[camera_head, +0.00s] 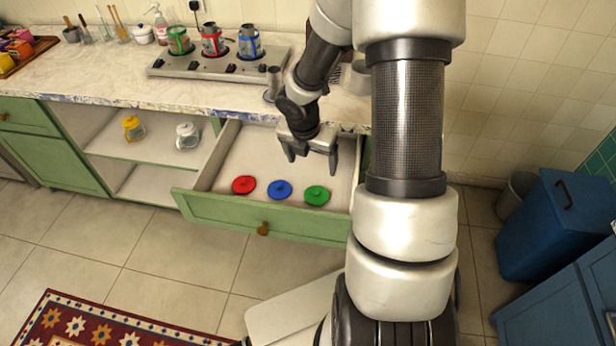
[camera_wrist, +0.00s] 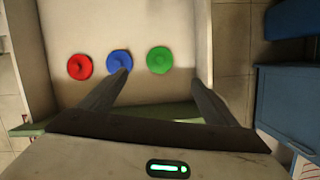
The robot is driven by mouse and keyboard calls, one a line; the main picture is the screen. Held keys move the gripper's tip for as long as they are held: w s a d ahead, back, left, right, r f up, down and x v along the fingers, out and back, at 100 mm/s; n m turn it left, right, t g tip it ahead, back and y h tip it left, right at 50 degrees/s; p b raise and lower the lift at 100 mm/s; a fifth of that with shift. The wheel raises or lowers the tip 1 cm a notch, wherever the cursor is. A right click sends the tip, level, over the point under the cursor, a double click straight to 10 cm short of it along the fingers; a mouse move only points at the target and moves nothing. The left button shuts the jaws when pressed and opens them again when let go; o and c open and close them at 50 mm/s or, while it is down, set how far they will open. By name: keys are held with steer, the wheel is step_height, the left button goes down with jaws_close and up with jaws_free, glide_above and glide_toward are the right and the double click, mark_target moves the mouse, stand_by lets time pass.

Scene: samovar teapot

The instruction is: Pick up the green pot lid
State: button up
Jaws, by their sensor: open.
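The green pot lid (camera_head: 316,195) lies flat in the open drawer (camera_head: 224,213), at the right end of a row of three lids. The blue lid (camera_head: 280,190) is beside it in the middle and the red lid (camera_head: 244,185) is at the left. My gripper (camera_head: 311,163) is open and empty, above the drawer and behind the green lid in the head view. In the wrist view the green lid (camera_wrist: 159,60) shows between and beyond the two fingers (camera_wrist: 158,80). The left fingertip overlaps the edge of the blue lid (camera_wrist: 119,61) there.
The counter (camera_head: 110,80) above holds a stove (camera_head: 215,66) with green, red and blue pots. An open shelf left of the drawer holds a yellow jar (camera_head: 133,128) and a clear jar (camera_head: 187,135). A blue bin (camera_head: 545,225) stands at the right.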

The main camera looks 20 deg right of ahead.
steer(key=b, duration=0.4)
glide_above(316, 192)
steer(key=f, duration=1.2)
steer(key=shift+s+a+f, duration=0.1)
steer(key=shift+s+a, duration=0.15)
steer(key=shift+a, duration=0.15)
steer(key=b+x, duration=0.2)
steer(key=x, duration=0.1)
steer(key=b+x, duration=0.1)
steer(key=x, duration=0.1)
steer(key=shift+s+a+f, duration=0.2)
steer(key=shift+s, duration=0.1)
steer(key=c, duration=1.1)
